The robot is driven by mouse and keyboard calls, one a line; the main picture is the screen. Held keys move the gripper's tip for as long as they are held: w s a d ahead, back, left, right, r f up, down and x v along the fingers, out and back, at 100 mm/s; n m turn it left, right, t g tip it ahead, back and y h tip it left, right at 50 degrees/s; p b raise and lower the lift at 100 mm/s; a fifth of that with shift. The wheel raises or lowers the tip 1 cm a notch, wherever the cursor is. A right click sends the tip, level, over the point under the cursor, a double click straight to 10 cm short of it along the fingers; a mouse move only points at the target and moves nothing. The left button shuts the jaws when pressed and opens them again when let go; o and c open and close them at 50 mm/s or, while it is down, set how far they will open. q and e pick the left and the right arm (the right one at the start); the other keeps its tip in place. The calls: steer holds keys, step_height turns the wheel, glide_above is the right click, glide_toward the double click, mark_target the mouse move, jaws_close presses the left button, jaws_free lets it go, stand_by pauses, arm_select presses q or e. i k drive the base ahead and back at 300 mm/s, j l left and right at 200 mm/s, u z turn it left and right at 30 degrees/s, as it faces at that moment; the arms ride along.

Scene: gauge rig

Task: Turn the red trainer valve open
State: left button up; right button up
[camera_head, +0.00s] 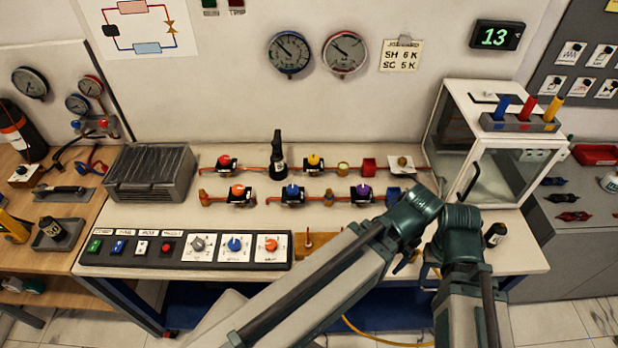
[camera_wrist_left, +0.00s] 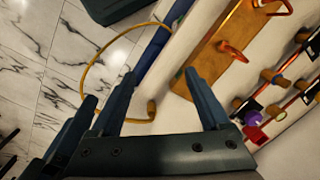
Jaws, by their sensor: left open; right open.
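A valve with a red knob (camera_head: 223,160) sits on the back copper pipe at the left of the bench in the head view. A valve with an orange-red knob (camera_head: 237,190) is in front of it. Both stand far left of my arms, with no gripper near them. My left gripper (camera_wrist_left: 160,95) is open and empty in the left wrist view, above the floor and bench edge.
Yellow (camera_head: 313,160), blue (camera_head: 292,190) and purple (camera_head: 363,190) valves share the pipes. A dark bottle (camera_head: 278,155) stands between valves. A switch panel (camera_head: 180,248) lies along the front. A glass case (camera_head: 485,150) stands right. A yellow hose (camera_wrist_left: 88,65) hangs by the bench.

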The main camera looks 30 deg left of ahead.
mark_target(225, 160)
steer(key=u, duration=1.75)
